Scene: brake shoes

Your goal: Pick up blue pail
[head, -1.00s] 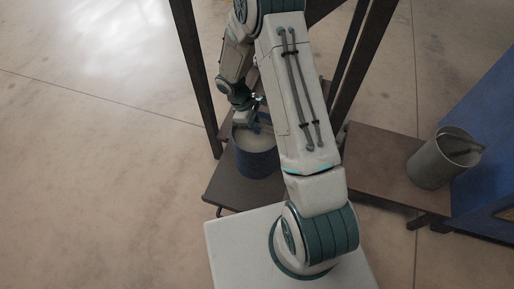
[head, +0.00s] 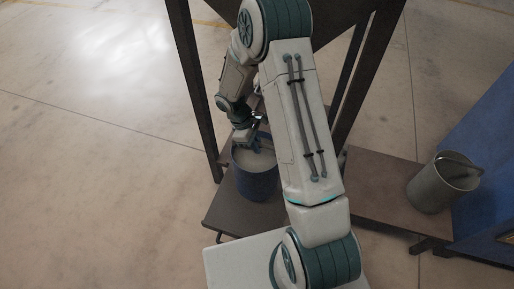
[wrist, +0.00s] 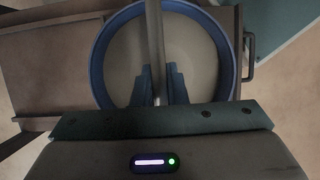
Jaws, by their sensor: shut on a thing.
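The blue pail (head: 257,182) stands upright on a low dark brown platform in the head view, left of my arm's large white link. From above in the wrist view, the blue pail (wrist: 104,62) shows a round blue rim, a pale inside and a grey bar-like handle (wrist: 155,45) across it. My gripper (wrist: 158,88) is shut on this handle, its two blue-grey fingers on either side of it. In the head view my gripper (head: 252,143) is at the pail's top edge, partly hidden. I cannot tell whether the pail's base is clear of the platform.
The brown platform (head: 225,215) lies under the dark metal frame (head: 200,100), whose legs rise close to my arm. A grey metal pail (head: 437,188) stands on a second brown platform (head: 380,200) at the right, beside a blue panel (head: 492,165). The floor at left is clear.

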